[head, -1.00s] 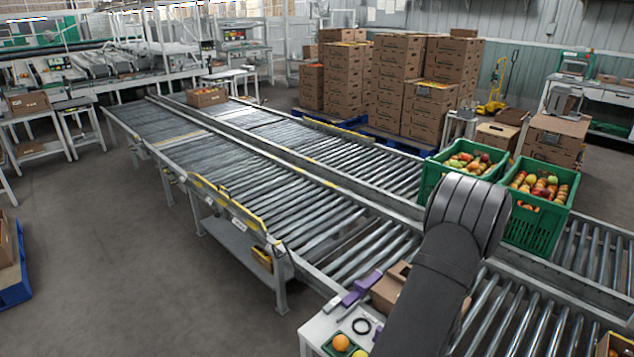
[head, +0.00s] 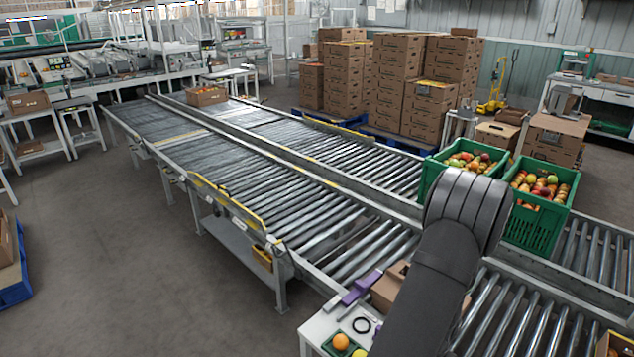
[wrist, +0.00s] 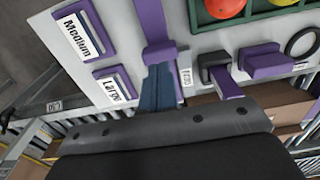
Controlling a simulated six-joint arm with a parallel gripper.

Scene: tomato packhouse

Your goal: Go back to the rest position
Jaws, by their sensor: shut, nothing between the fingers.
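My gripper (wrist: 159,68) shows in the wrist view as two dark blue-grey fingers, closed together with nothing between them. It is over the white table, and its fingertips overlap a purple part in the picture; I cannot tell the gap between them. In the head view my arm's dark links fill the lower right middle and hide the gripper. The white table (head: 316,328) stands at the conveyor's near end. The wrist view shows purple-framed labels reading Medium (wrist: 84,34) and Large (wrist: 118,88) on it.
A purple holder (wrist: 264,62), a black ring (head: 361,325) and a green tray with fruit (wrist: 285,12) are on the table. An open cardboard box (head: 387,292) is beside my arm. Green crates (head: 535,232) of tomatoes stand beyond it on the rollers.

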